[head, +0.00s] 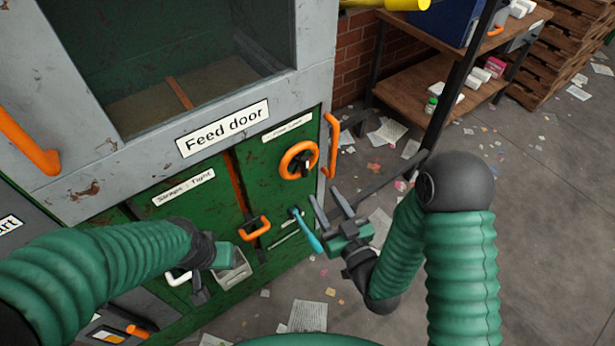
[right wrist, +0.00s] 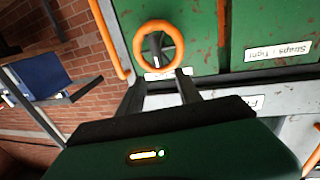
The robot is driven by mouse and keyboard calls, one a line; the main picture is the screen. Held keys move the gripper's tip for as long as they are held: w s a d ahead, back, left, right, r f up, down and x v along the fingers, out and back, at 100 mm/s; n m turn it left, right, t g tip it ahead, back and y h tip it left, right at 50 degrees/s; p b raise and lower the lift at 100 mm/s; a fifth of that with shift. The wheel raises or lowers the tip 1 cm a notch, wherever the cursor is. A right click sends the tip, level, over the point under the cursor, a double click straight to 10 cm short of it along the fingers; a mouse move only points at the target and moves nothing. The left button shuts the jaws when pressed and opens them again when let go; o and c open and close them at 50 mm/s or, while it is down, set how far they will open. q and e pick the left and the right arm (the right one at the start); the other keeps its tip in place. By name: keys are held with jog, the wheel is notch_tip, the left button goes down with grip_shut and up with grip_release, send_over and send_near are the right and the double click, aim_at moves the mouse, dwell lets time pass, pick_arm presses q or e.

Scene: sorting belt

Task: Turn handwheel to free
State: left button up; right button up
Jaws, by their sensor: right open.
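The handwheel is an orange ring (head: 284,163) with a dark hub, set on the green panel under the "Feed door" sign. In the right wrist view the ring (right wrist: 138,46) stands just beyond my fingertips, its dark spoke or hub bar showing in the middle. My right gripper (head: 329,203) is open and empty, below and to the right of the wheel in the head view, apart from it. Its two fingers also show in the right wrist view (right wrist: 160,86). My left gripper (head: 210,282) is low at the panel beside a pale grey box-like part; its fingers are partly hidden.
A blue-green lever (head: 306,230) sticks out close to my right gripper. An orange vertical handle (head: 333,146) stands right of the wheel, and an orange pull (head: 255,228) lies lower left. A wooden shelf unit (head: 415,90) stands at the back right. Paper scraps litter the floor.

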aim_at(306, 164)
jog(key=x, duration=0.3)
jog(key=b+x, duration=0.1)
jog(key=x, duration=0.2)
jog(key=d+b+x, duration=0.1)
jog(key=x, duration=0.3)
jog(key=shift+w, duration=0.2)
jog(key=shift+w+a, duration=0.25)
jog(key=shift+w, duration=0.05)
jog(key=shift+a, duration=0.45)
jog(key=shift+w+d+f, duration=0.1)
jog(key=shift+d, duration=0.15)
jog(key=c, duration=0.7)
jog(key=shift+c, duration=0.9)
pick_arm(q)
jog(key=x, duration=0.3)
jog(key=shift+s+d+f, duration=0.1)
jog(key=shift+s+f, duration=0.2)
jog(key=shift+s, duration=0.05)
pick_arm(e)
grip_shut()
jog(key=shift+a, duration=0.1)
